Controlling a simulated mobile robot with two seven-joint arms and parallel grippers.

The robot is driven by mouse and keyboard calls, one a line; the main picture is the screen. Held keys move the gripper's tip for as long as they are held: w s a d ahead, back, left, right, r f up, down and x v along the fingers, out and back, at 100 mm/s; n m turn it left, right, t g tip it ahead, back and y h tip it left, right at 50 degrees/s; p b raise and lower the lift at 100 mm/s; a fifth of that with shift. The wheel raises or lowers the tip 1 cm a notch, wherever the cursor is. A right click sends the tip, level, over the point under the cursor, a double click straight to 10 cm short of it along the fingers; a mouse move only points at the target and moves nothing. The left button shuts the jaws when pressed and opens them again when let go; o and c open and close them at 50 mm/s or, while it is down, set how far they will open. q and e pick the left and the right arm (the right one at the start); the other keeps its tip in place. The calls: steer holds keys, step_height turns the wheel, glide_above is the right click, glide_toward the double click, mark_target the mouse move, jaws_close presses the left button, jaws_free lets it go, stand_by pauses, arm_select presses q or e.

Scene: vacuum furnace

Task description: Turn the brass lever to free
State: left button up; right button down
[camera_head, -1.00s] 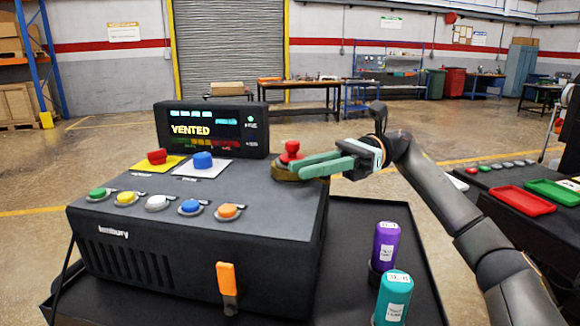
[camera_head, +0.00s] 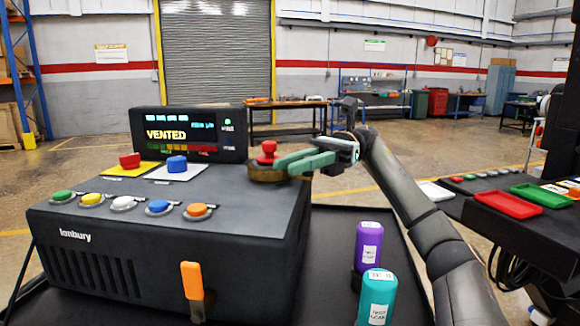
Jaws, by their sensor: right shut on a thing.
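The brass lever (camera_head: 265,173) is a low, brass-coloured piece with a red knob (camera_head: 267,148) above it, at the back right of the dark box's top. My right gripper (camera_head: 283,165), with green fingers, reaches it from the right and is shut on it. The fingers partly hide the brass, so its exact angle cannot be told. The display (camera_head: 190,135) behind the box reads VENTED. My left gripper is not in view.
The box top (camera_head: 225,200) carries a red button (camera_head: 130,161), a blue button (camera_head: 177,163) and a row of coloured buttons. An orange handle (camera_head: 192,280) is on its front.

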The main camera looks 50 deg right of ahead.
steer(key=c, duration=1)
jaws_free()
steer(key=shift+o, duration=1.3)
step_height(320, 180, up, 4)
steer(key=shift+s+a+f+p, duration=0.1)
steer(key=shift+s+p, duration=0.05)
steer(key=shift+p, duration=0.55)
steer(key=s+a+r+b, duration=0.1)
steer(key=s+a+r, duration=0.8)
steer(key=a, duration=0.1)
steer(key=shift+r, duration=0.15)
